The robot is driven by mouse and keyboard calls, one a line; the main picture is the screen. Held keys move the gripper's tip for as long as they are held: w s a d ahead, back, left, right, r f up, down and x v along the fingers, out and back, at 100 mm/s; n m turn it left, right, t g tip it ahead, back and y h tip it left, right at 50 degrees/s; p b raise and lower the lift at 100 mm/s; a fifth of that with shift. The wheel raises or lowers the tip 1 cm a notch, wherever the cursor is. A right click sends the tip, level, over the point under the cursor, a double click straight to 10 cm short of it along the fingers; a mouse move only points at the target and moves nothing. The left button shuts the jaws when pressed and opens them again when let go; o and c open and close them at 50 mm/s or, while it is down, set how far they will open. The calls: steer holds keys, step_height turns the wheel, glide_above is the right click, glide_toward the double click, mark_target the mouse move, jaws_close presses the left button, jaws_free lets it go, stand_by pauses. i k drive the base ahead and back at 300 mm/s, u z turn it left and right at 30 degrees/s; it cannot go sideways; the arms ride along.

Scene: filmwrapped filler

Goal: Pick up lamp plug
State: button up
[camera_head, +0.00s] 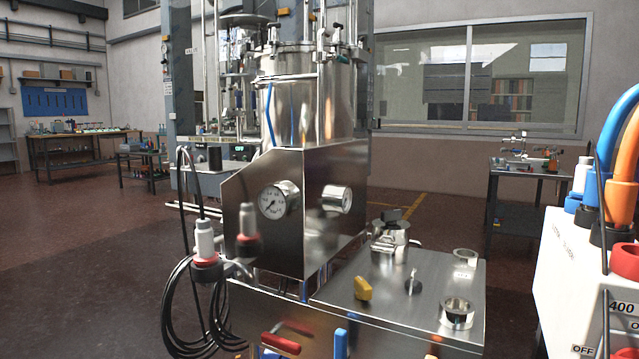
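A white plug with a red collar (205,243) is at the left side of the steel machine, with a black cable rising from its top. I take it to be the lamp plug, but cannot be sure. It stands roughly upright, and its reflection shows in the steel panel beside it. A coil of black cable (182,312) hangs just below and left of it. What holds the plug from beneath is hard to make out. My gripper is not in view.
The steel machine (300,215) with gauges fills the middle. A white box (575,270) with thick blue and orange cables stands at the right edge, with a white-and-blue connector (580,188) on top. Open floor (85,260) lies to the left. Workbenches stand farther back.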

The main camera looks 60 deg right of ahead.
mark_target(585, 164)
steer(key=z, duration=3.4)
